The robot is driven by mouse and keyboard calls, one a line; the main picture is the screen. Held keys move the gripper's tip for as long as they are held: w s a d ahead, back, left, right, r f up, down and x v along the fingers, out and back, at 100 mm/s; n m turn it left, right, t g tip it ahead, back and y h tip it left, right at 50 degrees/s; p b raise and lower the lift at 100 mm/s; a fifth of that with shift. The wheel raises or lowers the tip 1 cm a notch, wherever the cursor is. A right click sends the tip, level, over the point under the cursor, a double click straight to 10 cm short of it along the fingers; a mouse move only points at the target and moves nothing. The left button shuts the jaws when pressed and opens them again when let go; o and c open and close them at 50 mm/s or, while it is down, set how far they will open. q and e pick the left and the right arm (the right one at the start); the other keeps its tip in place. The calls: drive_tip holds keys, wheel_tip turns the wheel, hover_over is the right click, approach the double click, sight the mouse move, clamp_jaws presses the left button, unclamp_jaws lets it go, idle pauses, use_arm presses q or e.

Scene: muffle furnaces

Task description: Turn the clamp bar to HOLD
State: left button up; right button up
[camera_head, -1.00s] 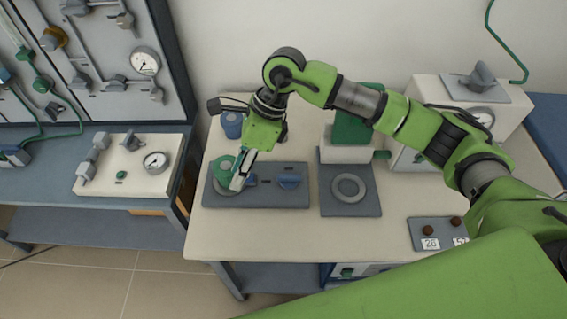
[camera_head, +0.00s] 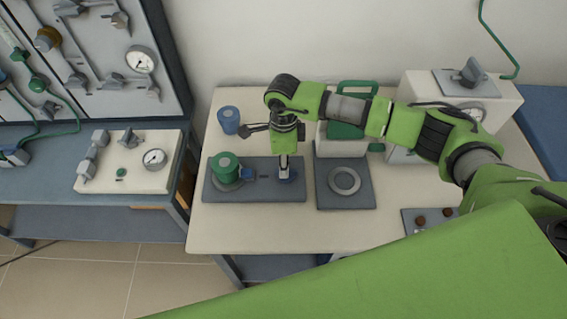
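A grey base plate (camera_head: 262,194) lies on the bench. A green cylinder (camera_head: 223,163) stands upright on its left part, with a small blue part (camera_head: 247,173) beside it. A blue piece (camera_head: 291,179), possibly the clamp bar, is on the plate's right part and is mostly covered by my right gripper (camera_head: 284,171). That gripper points down, its narrow fingers at the blue piece. I cannot tell whether they grip it or only touch it. No HOLD marking is readable. My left gripper is out of view.
To the right lies a grey plate with a ring (camera_head: 345,181). A blue cup (camera_head: 229,120) stands behind the base plate. A white box with a grey knob (camera_head: 470,74) is at the back right. The bench front (camera_head: 275,232) is clear.

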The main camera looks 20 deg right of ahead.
drive_tip(key=shift+f, duration=1.1)
clamp_jaws()
